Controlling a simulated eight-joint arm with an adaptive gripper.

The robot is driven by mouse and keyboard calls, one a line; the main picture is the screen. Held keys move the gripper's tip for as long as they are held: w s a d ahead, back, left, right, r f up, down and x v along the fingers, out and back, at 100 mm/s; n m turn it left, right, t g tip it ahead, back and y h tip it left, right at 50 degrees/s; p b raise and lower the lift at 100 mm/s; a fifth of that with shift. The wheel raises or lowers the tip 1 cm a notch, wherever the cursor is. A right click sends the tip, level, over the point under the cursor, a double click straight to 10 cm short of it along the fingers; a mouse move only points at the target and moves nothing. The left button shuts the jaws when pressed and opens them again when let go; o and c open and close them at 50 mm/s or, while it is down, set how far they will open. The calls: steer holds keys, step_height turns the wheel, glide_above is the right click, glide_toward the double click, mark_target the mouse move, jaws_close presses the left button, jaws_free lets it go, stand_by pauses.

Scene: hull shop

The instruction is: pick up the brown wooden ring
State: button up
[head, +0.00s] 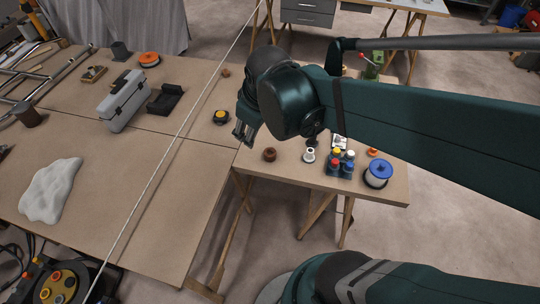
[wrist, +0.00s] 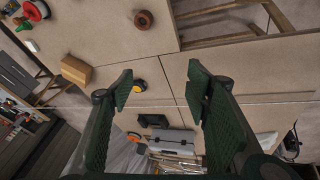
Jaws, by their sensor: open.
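The brown wooden ring (head: 270,154) lies flat on the near left part of the right-hand table in the head view. It also shows near the top of the wrist view (wrist: 143,19), with its dark hole visible. My gripper (head: 243,137) is above the tables, to the left of the ring and apart from it. In the wrist view my gripper (wrist: 158,84) has its two fingers wide apart with nothing held between them. The ring is beyond the fingertips there.
A white spool (head: 309,155), several small bottles (head: 335,171) and a blue-topped spool (head: 378,173) stand right of the ring. A yellow-and-black item (head: 221,117) lies on the left table (head: 160,205). A cardboard box (wrist: 76,72) shows in the wrist view. A pale cord crosses the left table.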

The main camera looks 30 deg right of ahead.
steer(key=w+d+f+n+g, duration=0.3)
steer(key=w+d+f+n, duration=0.2)
steer(key=f, duration=0.4)
steer(key=n+g+b, duration=0.1)
steer(key=n+g, duration=0.1)
steer(key=n, duration=0.3)
glide_toward(270, 154)
steer(key=shift+w+a+f+h, duration=0.1)
steer(key=shift+w+a+h, duration=0.05)
steer(key=shift+a+h, duration=0.3)
steer(key=shift+d+f, duration=0.2)
steer(key=shift+f, duration=0.35)
steer(key=shift+f, duration=0.1)
steer(key=shift+d+f+b, duration=0.15)
steer(key=shift+f+b, duration=0.25)
steer(key=shift+f, duration=0.75)
steer(key=shift+f, duration=0.15)
steer(key=shift+d+f+b, duration=0.2)
steer(key=shift+f+b, duration=0.15)
steer(key=shift+f, duration=0.85)
steer(key=shift+d+f+b, duration=0.2)
steer(key=shift+f+b, duration=0.15)
steer(key=shift+f, duration=0.9)
steer(key=c, duration=1)
